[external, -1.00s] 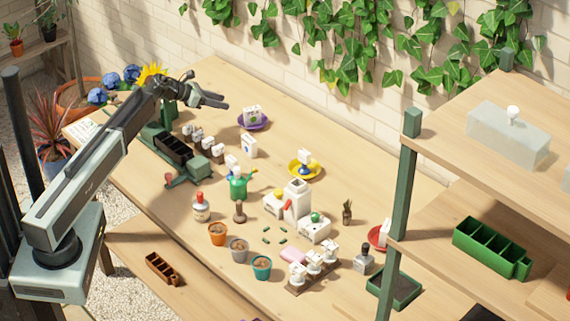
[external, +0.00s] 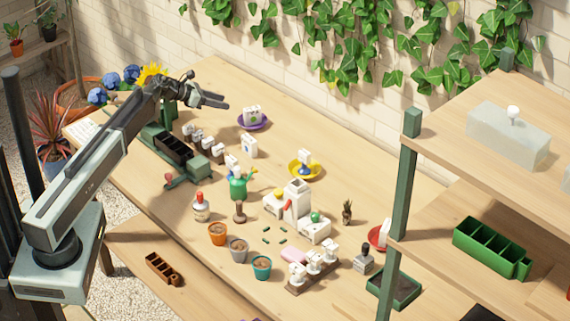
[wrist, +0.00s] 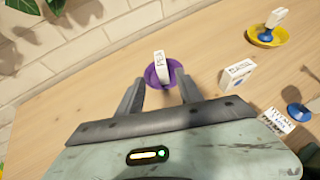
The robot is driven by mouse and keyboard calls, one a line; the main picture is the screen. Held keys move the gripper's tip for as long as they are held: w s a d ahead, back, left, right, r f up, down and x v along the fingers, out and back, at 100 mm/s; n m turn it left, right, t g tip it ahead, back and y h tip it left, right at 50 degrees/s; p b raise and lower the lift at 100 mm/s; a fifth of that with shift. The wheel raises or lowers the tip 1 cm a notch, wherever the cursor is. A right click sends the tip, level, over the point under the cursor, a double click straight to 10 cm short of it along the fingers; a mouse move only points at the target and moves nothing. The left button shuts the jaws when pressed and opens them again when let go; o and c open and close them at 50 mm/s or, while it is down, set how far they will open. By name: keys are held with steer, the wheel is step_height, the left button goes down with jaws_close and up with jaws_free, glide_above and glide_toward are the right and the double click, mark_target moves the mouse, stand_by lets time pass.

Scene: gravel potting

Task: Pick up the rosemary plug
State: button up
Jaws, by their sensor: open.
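My gripper (external: 222,102) is open and empty, held above the back left of the bench. In the wrist view its two fingers (wrist: 157,75) are spread, with a purple saucer (wrist: 152,76) beyond them. A white block (wrist: 161,66) with an unreadable label stands on that saucer. I cannot tell which item is the rosemary plug.
A white labelled box (external: 249,146) stands between the saucers.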

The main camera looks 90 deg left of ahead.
stand_by(0.3)
steer(key=shift+c, duration=1.3)
